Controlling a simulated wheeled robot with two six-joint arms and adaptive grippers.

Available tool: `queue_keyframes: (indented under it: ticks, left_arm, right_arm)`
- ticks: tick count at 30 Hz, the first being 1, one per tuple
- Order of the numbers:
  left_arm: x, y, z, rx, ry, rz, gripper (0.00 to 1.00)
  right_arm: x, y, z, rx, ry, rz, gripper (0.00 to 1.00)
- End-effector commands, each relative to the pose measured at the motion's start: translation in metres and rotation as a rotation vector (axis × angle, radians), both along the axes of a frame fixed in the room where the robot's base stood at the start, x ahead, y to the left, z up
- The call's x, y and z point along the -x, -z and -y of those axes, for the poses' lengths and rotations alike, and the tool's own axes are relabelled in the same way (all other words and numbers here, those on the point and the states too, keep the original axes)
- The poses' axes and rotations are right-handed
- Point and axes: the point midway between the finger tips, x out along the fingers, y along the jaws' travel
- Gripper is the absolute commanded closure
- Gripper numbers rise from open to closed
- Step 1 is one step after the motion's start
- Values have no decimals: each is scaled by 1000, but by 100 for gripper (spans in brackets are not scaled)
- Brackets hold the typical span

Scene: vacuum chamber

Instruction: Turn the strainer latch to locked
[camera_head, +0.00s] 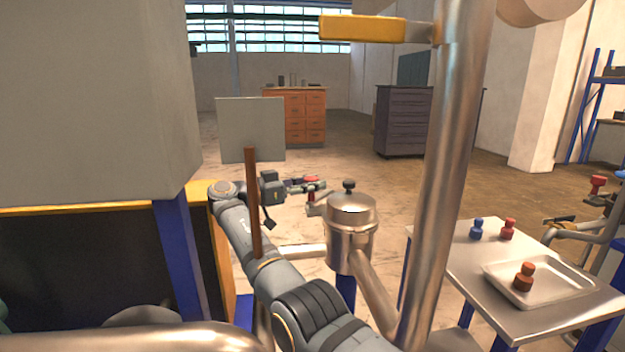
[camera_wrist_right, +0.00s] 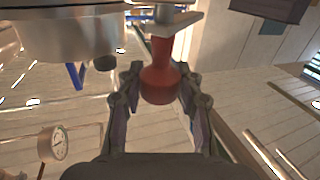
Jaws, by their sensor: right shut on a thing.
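The strainer (camera_head: 350,235) is a shiny metal canister with a black knob on its lid, standing on pipework in the centre of the head view. Its body also shows at the top left of the right wrist view (camera_wrist_right: 75,32). The latch has a red handle (camera_wrist_right: 160,78) hanging from a metal lever (camera_wrist_right: 172,22), beside the strainer. My right gripper (camera_wrist_right: 160,92) has its fingers on both sides of the red handle and is shut on it. In the head view this gripper (camera_head: 310,186) is small, left of the strainer lid. My left gripper is out of view.
A thick metal pipe (camera_head: 450,150) rises just right of the strainer. A steel table (camera_head: 465,270) at right holds blue and red knobbed pieces and a tray (camera_head: 550,292) with an orange-red piece. A grey cabinet (camera_head: 95,110) blocks the left. A gauge (camera_wrist_right: 52,144) shows below the strainer.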

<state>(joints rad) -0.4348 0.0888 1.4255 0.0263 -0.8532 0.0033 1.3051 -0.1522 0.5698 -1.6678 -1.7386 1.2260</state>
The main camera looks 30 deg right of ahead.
Motion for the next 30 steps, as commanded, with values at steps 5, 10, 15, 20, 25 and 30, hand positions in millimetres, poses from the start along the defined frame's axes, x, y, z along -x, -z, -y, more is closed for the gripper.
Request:
queue_keyframes:
  ticks: [5,10,15,20,25,30]
  left_arm:
    - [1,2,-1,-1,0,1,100]
    - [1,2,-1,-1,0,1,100]
    - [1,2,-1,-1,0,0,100]
    - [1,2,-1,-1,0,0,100]
    - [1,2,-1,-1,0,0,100]
    - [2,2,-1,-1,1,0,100]
  right_arm:
    - [0,1,-1,-3,2,-2,100]
    - [0,1,-1,-3,2,-2,100]
    - [0,1,0,-3,2,-2,50]
    - [0,1,0,-2,2,-1,40]
    - [0,0,0,-2,2,-1,40]
    - [0,-15,0,-2,2,2,40]
